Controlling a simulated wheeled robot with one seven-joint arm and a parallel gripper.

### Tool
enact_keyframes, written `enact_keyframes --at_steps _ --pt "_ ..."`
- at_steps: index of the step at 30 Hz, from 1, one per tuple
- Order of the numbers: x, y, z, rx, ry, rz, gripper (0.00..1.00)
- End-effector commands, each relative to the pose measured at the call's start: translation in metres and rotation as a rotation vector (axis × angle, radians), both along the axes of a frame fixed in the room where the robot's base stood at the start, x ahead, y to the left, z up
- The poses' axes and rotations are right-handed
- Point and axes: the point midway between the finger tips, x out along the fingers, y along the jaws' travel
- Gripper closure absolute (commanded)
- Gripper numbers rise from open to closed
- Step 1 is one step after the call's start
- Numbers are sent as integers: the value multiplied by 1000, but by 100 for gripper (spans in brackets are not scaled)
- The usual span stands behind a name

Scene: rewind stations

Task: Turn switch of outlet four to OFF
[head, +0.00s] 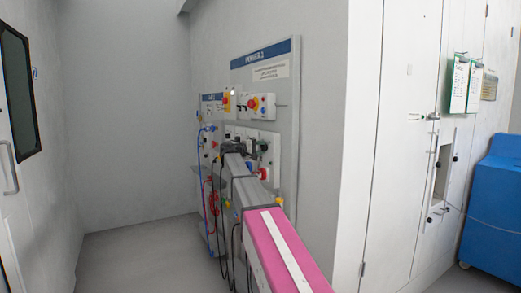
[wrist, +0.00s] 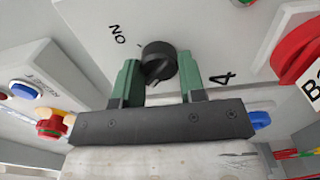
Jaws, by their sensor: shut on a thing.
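The black rotary switch knob (wrist: 160,58) sits on a light grey panel in the wrist view. The label "ON" is printed to its upper left, turned in the picture, and a "4" (wrist: 222,78) stands to its right. My gripper (wrist: 158,75) has its green fingers on either side of the knob and is shut on it. The lower part of the knob lies between the fingers. I cannot tell clearly which way the knob points. In the head view my gripper (head: 256,147) is at the panel board (head: 288,112), and my arm hides much of the lower switches.
A red round part (wrist: 305,50) sits at the right of the wrist view. A blue button (wrist: 22,88) and a red-yellow part (wrist: 54,124) are at the left. In the head view, cables hang below the board, a blue cabinet (head: 495,200) stands far right, and floor is clear at left.

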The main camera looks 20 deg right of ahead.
Motion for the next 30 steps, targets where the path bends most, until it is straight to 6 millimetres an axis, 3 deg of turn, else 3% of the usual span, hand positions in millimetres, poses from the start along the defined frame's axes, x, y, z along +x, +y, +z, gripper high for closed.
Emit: enact_keyframes --at_steps 15,16,18,30 --pt "0 0 -1 -4 21 0 86" --pt "0 0 -1 -4 21 0 60" --pt "0 0 -1 -4 21 0 37" --pt "-2 7 0 -5 19 1 37"
